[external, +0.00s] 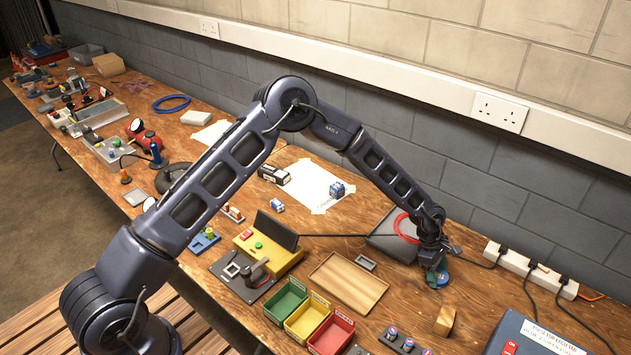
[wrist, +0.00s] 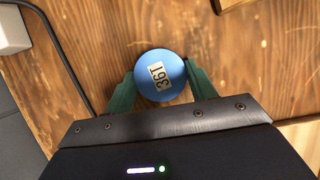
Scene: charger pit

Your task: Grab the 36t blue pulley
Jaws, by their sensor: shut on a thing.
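The blue pulley (wrist: 152,88) is a round blue disc with a white label reading "36T" in the wrist view. It sits between the two green fingers of my gripper (wrist: 160,84), which touch it on both sides. My gripper is shut on it. In the external view my gripper (external: 437,272) is low at the right part of the wooden bench, and the pulley (external: 442,278) shows as a small blue patch beside the fingers. I cannot tell whether the pulley rests on the bench or is slightly lifted.
A wooden tray (external: 349,283) lies left of my gripper, with green, yellow and red bins (external: 332,337) in front. A grey box with a red cable (external: 391,241) stands behind. A power strip (external: 530,268) and black cables are to the right. A wooden block (external: 445,321) lies nearer the front.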

